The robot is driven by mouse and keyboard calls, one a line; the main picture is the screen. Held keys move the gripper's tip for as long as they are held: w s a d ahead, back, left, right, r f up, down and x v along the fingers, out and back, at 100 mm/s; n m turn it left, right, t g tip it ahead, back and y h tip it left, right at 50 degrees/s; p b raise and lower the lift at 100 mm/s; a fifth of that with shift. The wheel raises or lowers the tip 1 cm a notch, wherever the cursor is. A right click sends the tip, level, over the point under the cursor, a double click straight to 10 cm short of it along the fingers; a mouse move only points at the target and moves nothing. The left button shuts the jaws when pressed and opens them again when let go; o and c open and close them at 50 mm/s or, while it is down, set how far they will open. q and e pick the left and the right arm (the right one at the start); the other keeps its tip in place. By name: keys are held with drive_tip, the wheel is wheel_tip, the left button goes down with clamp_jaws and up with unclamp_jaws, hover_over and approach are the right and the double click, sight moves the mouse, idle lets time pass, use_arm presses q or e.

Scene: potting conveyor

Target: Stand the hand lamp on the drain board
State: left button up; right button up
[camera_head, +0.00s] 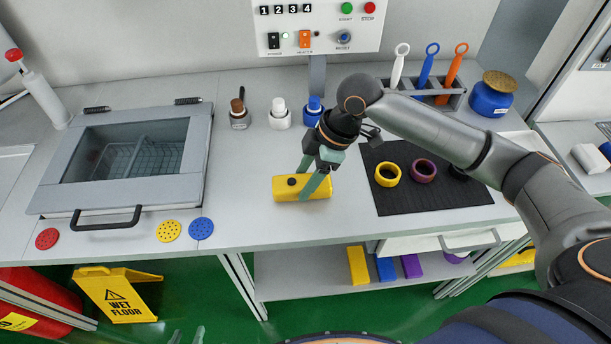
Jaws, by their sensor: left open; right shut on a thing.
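The yellow block-shaped thing with a black knob, which looks like the hand lamp (284,192), lies lengthwise at the middle front of the grey worktop. My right gripper (309,178) reaches down over its right half and is shut on it, with green fingers on its far and near sides. I cannot tell whether the lamp touches the worktop. The black ribbed mat-like board (430,203), perhaps the drain board, lies to its right. My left gripper (186,337) shows only its fingertips at the bottom edge, open and away from the worktop.
A yellow ring (388,174), a purple ring (423,171) and a dark ring stand at the board's back. My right forearm passes above them. Bottles (280,115) and a tool rack (437,98) stand behind. A lidded basin (200,150) is at left. The board's front is clear.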

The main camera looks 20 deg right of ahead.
drive_tip(key=shift+f, duration=0.1)
drive_tip(key=o, duration=1.5)
drive_tip(key=shift+c, duration=0.2)
drive_tip(key=p+v, duration=0.1)
drive_tip(key=v, duration=1.1)
